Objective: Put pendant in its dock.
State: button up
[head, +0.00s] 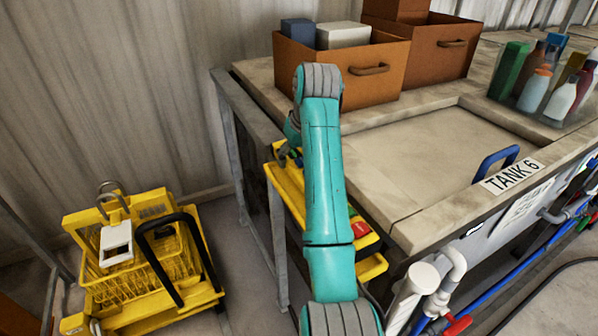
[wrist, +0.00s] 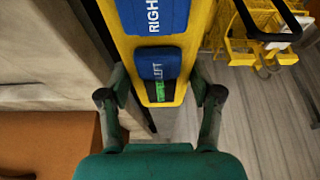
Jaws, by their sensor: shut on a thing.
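The pendant (head: 287,184) is a long yellow control box, largely behind my arm in the head view, beside the tank bench's left end. A red button shows near its lower end. In the wrist view the pendant (wrist: 178,95) lies between my fingers, with blue buttons marked RIGHT and LIFT and a small green label. My gripper (wrist: 160,88) is shut on its near end. In the head view my gripper (head: 284,153) is partly hidden by my arm. A yellow piece (head: 372,267) shows below the pendant; I cannot tell if it is the dock.
A yellow basket carrier (head: 130,285) with a black handle stands at lower left. The bench (head: 420,212) holds brown bins (head: 345,85), bottles (head: 560,88) and a blue handle (head: 495,160). Pipes and a red valve (head: 458,325) run along its front. Floor shows between carrier and bench.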

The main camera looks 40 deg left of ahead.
jog(key=shift+s+f, duration=0.1)
jog(key=shift+f, duration=2.25)
jog(key=o, duration=1.3)
jog(key=shift+a+f, duration=0.1)
jog(key=shift+f, duration=0.1)
jog(key=shift+c, duration=0.2)
jog(key=shift+r, duration=0.1)
jog(key=shift+r, duration=0.2)
jog(key=shift+r, duration=0.35)
jog(key=v, duration=0.6)
jog(key=shift+s+d+r, duration=0.1)
jog(key=shift+d+r, duration=0.2)
jog(key=shift+d, duration=0.05)
